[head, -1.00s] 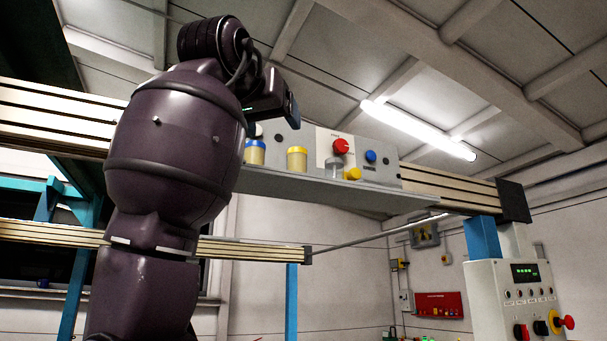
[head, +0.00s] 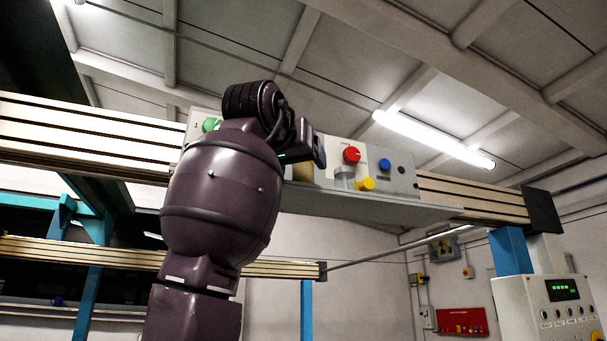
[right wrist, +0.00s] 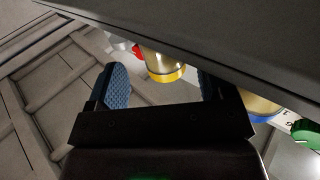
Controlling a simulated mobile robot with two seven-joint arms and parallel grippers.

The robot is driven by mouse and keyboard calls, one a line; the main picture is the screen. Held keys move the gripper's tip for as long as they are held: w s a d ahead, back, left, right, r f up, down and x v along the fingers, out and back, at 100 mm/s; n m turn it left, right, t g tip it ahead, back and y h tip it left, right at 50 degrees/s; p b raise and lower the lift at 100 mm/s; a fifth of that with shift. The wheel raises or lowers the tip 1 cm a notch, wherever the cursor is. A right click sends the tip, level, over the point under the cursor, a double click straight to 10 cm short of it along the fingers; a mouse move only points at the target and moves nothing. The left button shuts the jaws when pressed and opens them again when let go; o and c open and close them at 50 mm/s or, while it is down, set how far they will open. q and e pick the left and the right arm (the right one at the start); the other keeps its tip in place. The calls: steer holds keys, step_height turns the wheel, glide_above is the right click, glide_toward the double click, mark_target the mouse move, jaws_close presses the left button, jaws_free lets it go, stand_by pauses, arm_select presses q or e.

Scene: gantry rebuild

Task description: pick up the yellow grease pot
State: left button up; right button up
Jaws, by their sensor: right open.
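The yellow grease pot, a pale cylinder with a yellow lid, shows in the right wrist view (right wrist: 164,66). It appears between the two blue finger pads of my right gripper (right wrist: 162,84), with a gap on both sides. The gripper is open and holds nothing. In the head view my right gripper (head: 308,148) is in front of the shelf and hides most of the pot; only a yellowish sliver (head: 301,172) shows. How far the fingers reach around it, I cannot tell. My left gripper is out of view.
A blue-lidded pot (right wrist: 258,106) stands close beside one finger in the wrist view. On the shelf (head: 380,207), a grey pot (head: 344,177) and a yellow item (head: 367,184) stand to the right. A panel with a red knob (head: 351,155) rises behind.

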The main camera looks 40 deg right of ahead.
mark_target(305, 175)
steer(key=shift+f+p+x, duration=0.2)
steer(key=shift+p+x, duration=0.7)
steer(key=shift+x, duration=1.75)
steer(key=shift+w+a, duration=0.1)
steer(key=shift+a, duration=0.15)
steer(key=shift+c, duration=0.6)
steer(key=c, duration=0.9)
